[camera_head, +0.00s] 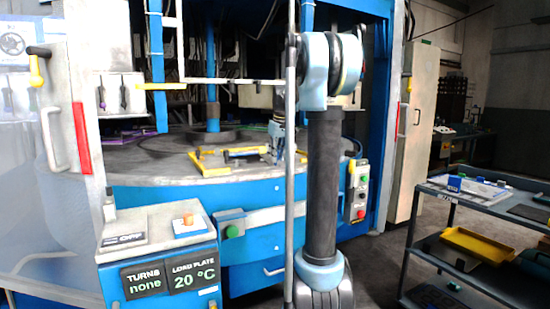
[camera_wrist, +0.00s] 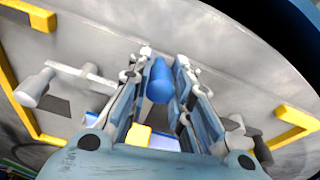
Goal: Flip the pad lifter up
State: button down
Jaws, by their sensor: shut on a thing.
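The pad lifter seems to be the part with the blue rounded handle (camera_wrist: 160,82) in the wrist view, though my fingers hide much of it. My gripper (camera_wrist: 168,70) has a finger on each side of this handle and is shut on it. In the head view my gripper (camera_head: 277,152) is down at the round grey table (camera_head: 140,180), beside a yellow and blue piece (camera_head: 245,151). The handle's tilt is hard to tell.
Yellow corner brackets (camera_head: 208,168) stand on the table; one also shows in the wrist view (camera_wrist: 292,125). A grey-white peg (camera_wrist: 35,88) is left of my fingers. A control box (camera_head: 158,250) stands front left, a button panel (camera_head: 358,190) right, and a cart (camera_head: 480,200) far right.

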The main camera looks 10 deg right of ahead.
jog(key=c, duration=1.4)
grip_release()
jog(key=v, duration=1.2)
jog(key=shift+f, duration=0.1)
